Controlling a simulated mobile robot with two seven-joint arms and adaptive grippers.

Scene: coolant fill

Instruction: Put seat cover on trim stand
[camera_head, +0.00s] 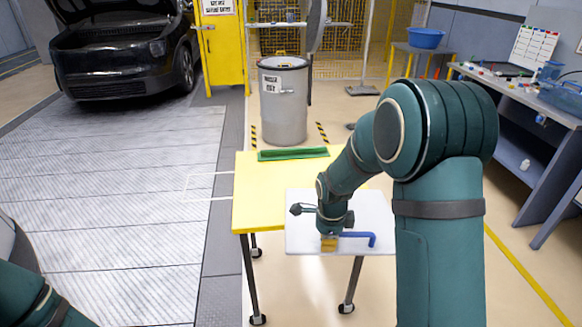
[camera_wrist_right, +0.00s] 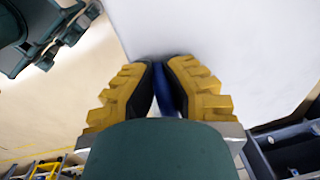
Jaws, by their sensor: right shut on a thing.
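My right gripper (camera_head: 329,243) is shut on a blue bent bar (camera_head: 358,236), low over the front part of a white board. The bar sticks out to the right and its end bends down. In the right wrist view, the yellow-padded fingers of my right gripper (camera_wrist_right: 160,95) close on the blue bar (camera_wrist_right: 164,90), most of which they hide. I cannot make out a seat cover or a trim stand for sure. My left gripper does not show; only part of my left arm is at the lower left of the head view.
The white board (camera_head: 300,242) lies at the front right of the yellow table (camera_head: 254,196). A green tray (camera_head: 293,153) sits at the table's back edge. A grey drum (camera_head: 284,105) stands behind. A cluttered workbench (camera_head: 500,92) is on the right. The table's left part is clear.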

